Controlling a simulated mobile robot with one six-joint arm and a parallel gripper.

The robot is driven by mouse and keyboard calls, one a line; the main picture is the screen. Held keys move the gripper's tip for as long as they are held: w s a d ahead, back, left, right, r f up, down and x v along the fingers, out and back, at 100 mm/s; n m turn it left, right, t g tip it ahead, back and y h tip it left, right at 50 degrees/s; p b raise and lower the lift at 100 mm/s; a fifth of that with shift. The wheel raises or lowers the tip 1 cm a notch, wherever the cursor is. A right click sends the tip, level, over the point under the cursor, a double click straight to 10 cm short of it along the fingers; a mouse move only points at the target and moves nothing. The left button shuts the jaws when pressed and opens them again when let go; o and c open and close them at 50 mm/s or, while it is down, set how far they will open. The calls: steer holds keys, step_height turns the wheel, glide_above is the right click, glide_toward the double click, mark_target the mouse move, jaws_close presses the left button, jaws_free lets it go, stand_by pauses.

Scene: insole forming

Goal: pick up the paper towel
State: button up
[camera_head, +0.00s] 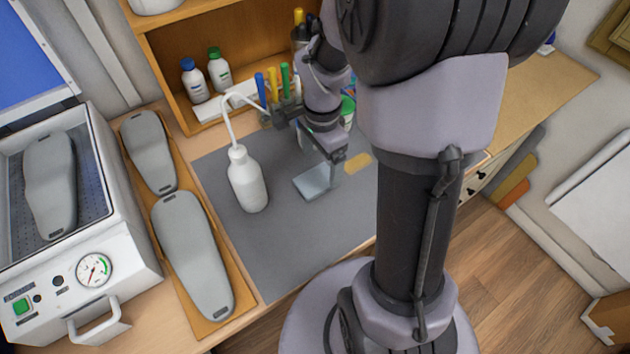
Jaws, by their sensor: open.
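A flat, pale blue-grey folded square, which looks like the paper towel (311,182), lies on the dark grey mat (285,240) right of the white wash bottle (246,180). My gripper (334,172) points down at the towel's right edge, and its jaws are open. One finger overlaps that edge in the picture; I cannot tell whether it touches. The far finger is mostly hidden by the near one and the gripper body.
Behind my gripper stands a rack of coloured markers (272,88). A small yellow block (358,163) lies just right of the gripper. Grey insole forms (190,255) lie on a board at left, beside a vacuum machine (90,290). The mat's front is clear.

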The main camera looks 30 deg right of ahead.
mark_target(322, 177)
step_height(322, 177, down, 5)
steer(key=shift+d+b, duration=0.15)
steer(key=shift+b, duration=1.05)
steer(key=shift+r, duration=0.15)
steer(key=c, duration=1.5)
steer(key=r+p, duration=0.1)
steer(key=r, duration=0.1)
steer(key=r+p, duration=0.1)
steer(key=r, duration=0.1)
steer(key=shift+s+p, duration=0.3)
steer(key=shift+p, duration=0.05)
steer(key=shift+c, duration=0.2)
steer(key=s, duration=0.7)
steer(key=s+p, duration=0.1)
steer(key=s, duration=0.3)
steer(key=shift+r, duration=0.3)
steer(key=s+b, duration=0.1)
steer(key=b, duration=0.1)
steer(key=s+b, duration=0.1)
steer(key=shift+s+f+b, duration=0.3)
steer(key=shift+s+b, duration=0.05)
steer(key=shift+s, duration=0.05)
steer(key=shift+s+r+b, duration=0.25)
steer(key=shift+s+b, duration=0.35)
steer(key=shift+b, duration=0.2)
steer(key=shift+s+r, duration=0.25)
